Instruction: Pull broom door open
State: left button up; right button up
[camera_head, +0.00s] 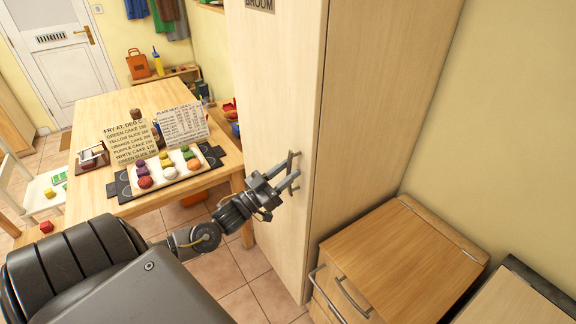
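The tall pale wood broom cabinet has a door (275,90) with a dark "BROOM" label (260,4) at the top. The door looks shut, flush with the cabinet's side panel (375,90). Its small metal handle (293,158) is near the right edge of the door. My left gripper (289,171) reaches in from the left, right at the handle. Its two fingers are spread apart, with space between them. I cannot tell whether they touch the handle. My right gripper is not in view.
A low wooden cabinet (400,260) with metal handles stands to the right of the broom cabinet. A wooden table (95,115) on the left holds a tray of coloured cakes (165,172) and text signs (182,124). Tiled floor (240,265) shows between table and cabinet.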

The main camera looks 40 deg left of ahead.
pick_arm(q)
jog(key=shift+w+d+r, duration=0.15)
jog(key=shift+w+r, duration=0.05)
jog(key=shift+w, duration=0.25)
grip_shut()
